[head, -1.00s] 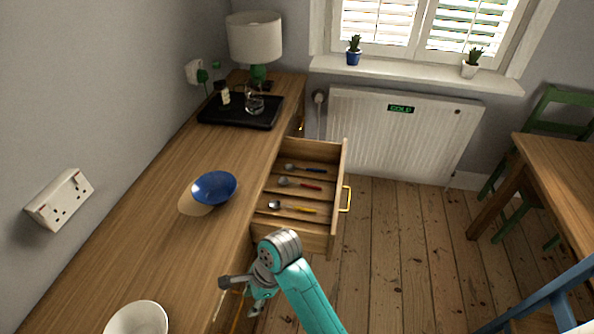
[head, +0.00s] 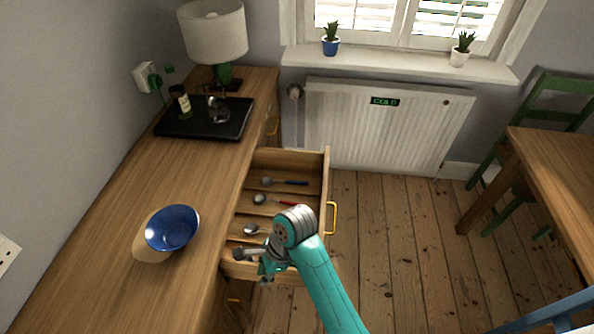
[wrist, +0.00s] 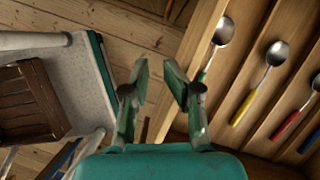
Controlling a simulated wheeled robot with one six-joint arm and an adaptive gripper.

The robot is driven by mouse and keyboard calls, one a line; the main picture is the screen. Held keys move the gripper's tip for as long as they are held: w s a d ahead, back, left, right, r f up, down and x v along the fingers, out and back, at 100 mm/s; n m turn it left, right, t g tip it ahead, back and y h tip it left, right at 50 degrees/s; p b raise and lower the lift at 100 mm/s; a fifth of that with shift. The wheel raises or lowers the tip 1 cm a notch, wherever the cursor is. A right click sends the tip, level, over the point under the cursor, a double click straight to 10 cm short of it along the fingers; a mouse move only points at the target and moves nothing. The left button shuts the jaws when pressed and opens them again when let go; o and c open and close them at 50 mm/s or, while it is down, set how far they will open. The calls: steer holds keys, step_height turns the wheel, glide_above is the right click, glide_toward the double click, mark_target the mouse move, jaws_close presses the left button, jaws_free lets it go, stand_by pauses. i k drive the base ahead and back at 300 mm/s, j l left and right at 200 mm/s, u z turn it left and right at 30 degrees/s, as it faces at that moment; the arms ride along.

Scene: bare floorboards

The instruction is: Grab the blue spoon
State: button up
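The blue spoon (head: 285,182), metal with a blue handle, lies in the far compartment of the open drawer (head: 326,185). In the wrist view its blue handle (wrist: 308,139) shows at the right edge, with part of the spoon cut off. My gripper (head: 252,267) is over the near end of the drawer, apart from the blue spoon. In the wrist view my gripper (wrist: 157,70) has its two fingers spread with nothing between them.
A red-handled spoon (head: 260,199) and a yellow-handled spoon (wrist: 243,107) lie in neighbouring compartments. A green-handled spoon (wrist: 224,31) also shows. A blue bowl (head: 172,228) and black tray (head: 207,119) stand on the counter (head: 172,180). The floor right of the drawer is clear.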

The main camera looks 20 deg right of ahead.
mark_target(266, 180)
steer(key=i+j+z, duration=0.15)
steer(key=i+z, duration=0.2)
steer(key=i+j+z, duration=0.35)
steer(key=i, duration=0.35)
